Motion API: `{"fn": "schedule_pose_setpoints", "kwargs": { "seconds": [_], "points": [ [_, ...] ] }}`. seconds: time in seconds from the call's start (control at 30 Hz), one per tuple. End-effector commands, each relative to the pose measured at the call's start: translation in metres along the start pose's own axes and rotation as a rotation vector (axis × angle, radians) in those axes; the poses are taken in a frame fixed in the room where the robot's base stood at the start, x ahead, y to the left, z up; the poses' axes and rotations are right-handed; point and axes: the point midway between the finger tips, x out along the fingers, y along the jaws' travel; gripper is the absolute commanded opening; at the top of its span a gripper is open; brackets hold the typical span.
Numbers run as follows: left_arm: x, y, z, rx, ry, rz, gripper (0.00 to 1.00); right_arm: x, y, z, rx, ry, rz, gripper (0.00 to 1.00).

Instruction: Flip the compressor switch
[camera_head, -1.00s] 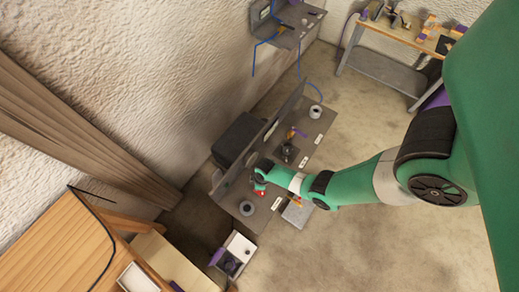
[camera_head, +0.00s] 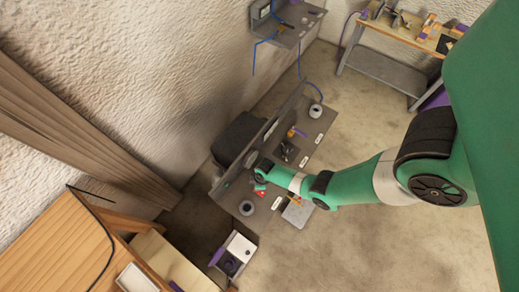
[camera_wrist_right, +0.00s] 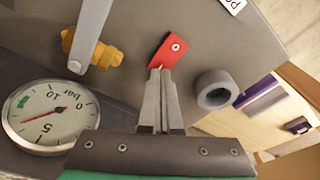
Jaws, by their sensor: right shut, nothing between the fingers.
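A red lever-like plate (camera_wrist_right: 172,50) with a screw in it is mounted on a grey panel in the right wrist view. I take it to be the compressor switch. It also shows as a small red spot (camera_head: 262,193) on the grey bench unit in the head view. My right gripper (camera_wrist_right: 160,72) is shut and empty, its fingertips at the near end of the red plate. I cannot tell if they touch it. In the head view the wrist (camera_head: 262,172) is over the unit and the fingertips are hard to make out. My left gripper is not in view.
A pressure gauge (camera_wrist_right: 48,115) marked in bar and a yellow fitting with a grey handle (camera_wrist_right: 92,35) are left of the gripper. A grey ring (camera_wrist_right: 215,88) is close on the right. A white box (camera_head: 240,246) is below the bench unit.

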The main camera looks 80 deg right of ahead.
Motion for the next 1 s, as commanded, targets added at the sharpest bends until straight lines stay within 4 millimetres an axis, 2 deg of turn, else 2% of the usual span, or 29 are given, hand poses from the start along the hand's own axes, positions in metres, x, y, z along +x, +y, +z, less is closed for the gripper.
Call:
{"fn": "schedule_pose_setpoints", "kwargs": {
  "seconds": [0.77,1.0],
  "points": [
    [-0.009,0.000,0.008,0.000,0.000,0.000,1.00,0.012,0.000,0.002,0.000,0.000,0.000,0.00],
    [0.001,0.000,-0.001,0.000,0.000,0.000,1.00,-0.002,0.000,0.000,0.000,0.000,0.000,0.00]
  ]
}}
